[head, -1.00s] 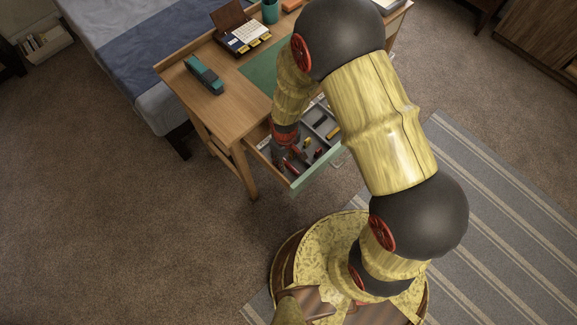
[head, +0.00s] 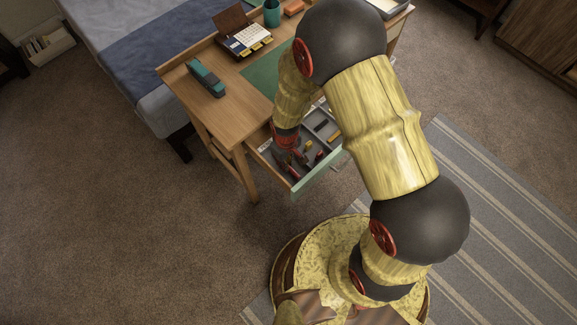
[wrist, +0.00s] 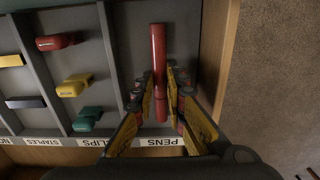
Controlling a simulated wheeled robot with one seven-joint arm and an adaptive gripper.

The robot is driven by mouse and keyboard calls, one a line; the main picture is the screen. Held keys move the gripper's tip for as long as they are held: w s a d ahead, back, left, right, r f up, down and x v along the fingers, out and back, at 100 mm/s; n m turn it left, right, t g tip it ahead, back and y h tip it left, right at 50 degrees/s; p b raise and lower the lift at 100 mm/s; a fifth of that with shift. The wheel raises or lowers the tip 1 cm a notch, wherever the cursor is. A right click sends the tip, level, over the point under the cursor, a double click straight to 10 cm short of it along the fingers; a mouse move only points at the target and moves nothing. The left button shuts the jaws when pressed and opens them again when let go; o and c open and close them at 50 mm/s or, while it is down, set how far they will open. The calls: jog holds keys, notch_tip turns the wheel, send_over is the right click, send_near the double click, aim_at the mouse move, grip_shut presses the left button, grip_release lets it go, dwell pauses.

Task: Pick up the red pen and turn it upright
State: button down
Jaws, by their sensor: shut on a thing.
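The red pen (wrist: 158,50) lies lengthwise in the grey drawer compartment labelled PENS in the wrist view. My gripper (wrist: 160,85) is shut on the pen's nearer part, with one finger on each side of it. The pen's far end sticks out beyond the fingertips. In the head view my gripper (head: 287,147) reaches down into the open drawer, and I cannot make out the pen clearly there. Whether the pen touches the drawer floor is hard to tell.
The CLIPS compartment beside it holds a red (wrist: 55,42), a yellow (wrist: 73,85) and a green piece (wrist: 87,118). The drawer's wooden side wall (wrist: 217,60) stands close on the right.

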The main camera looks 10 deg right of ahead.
notch_tip(320, 180, up, 9)
jog(key=p, duration=0.4)
jog(key=w+d+r+m, duration=0.6)
jog(key=w+d+r, duration=0.1)
jog(key=w+d, duration=0.4)
jog(key=shift+w+d+m, duration=0.3)
jog(key=shift+d+m, duration=0.1)
jog(key=shift+d, duration=0.3)
